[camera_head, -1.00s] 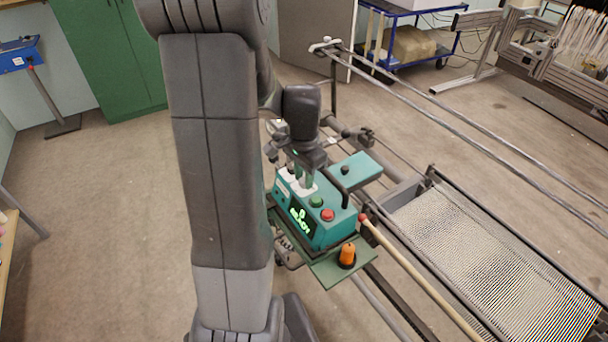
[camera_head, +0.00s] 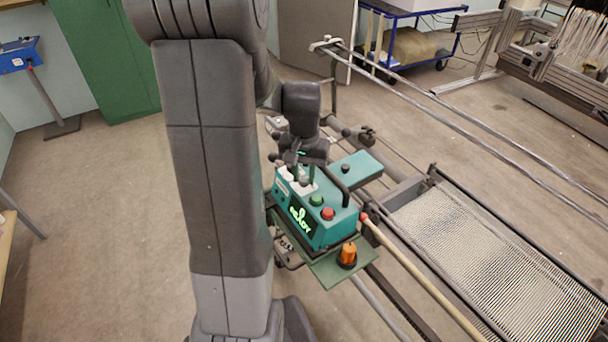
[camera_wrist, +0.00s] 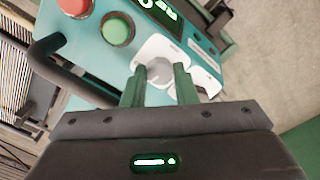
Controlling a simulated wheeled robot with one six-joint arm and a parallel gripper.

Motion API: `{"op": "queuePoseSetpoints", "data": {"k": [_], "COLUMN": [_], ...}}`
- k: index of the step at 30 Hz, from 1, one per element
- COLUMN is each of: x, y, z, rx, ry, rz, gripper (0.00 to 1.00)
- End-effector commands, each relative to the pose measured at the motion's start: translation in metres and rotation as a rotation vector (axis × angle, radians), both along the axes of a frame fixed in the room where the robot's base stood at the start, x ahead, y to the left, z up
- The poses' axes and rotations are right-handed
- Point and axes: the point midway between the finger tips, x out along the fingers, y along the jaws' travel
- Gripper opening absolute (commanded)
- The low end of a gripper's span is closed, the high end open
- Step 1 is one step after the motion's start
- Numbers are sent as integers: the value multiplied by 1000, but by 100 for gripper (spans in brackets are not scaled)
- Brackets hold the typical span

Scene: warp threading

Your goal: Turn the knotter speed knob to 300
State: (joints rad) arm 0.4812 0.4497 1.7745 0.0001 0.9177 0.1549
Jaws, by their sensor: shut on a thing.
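The green machine box (camera_head: 340,228) stands on a stand beside the warp, with a green-lit display (camera_head: 301,216) that seems to read READY. On its top is a white dial plate (camera_head: 281,186) carrying a grey round knob (camera_wrist: 160,70). My gripper (camera_head: 304,180) is above the box, its two green fingers pointing down at the knob. In the wrist view my gripper (camera_wrist: 160,77) is shut on the knob, one finger on each side. The dial's numbers and the pointer cannot be read.
A green button (camera_head: 316,200) and a red button (camera_head: 328,214) sit beside the knob. A black handle bar (camera_wrist: 60,75) rises close to my fingers. An orange lamp (camera_head: 348,254) stands on the shelf in front. Warp threads (camera_head: 490,255) lie to the right.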

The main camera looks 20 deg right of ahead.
Motion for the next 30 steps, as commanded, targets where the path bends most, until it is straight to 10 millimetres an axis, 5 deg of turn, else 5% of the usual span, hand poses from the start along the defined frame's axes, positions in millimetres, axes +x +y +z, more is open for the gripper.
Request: {"op": "queuePoseSetpoints", "data": {"k": [12,28,29,30], "x": [0,0,0,0], "y": [0,0,0,0], "z": [0,1,1,1], "rx": [-1,-1,-1,-1], "ry": [-1,-2,-2,-2], "rz": [189,214,214,214], "gripper": [3,3,28,36]}}
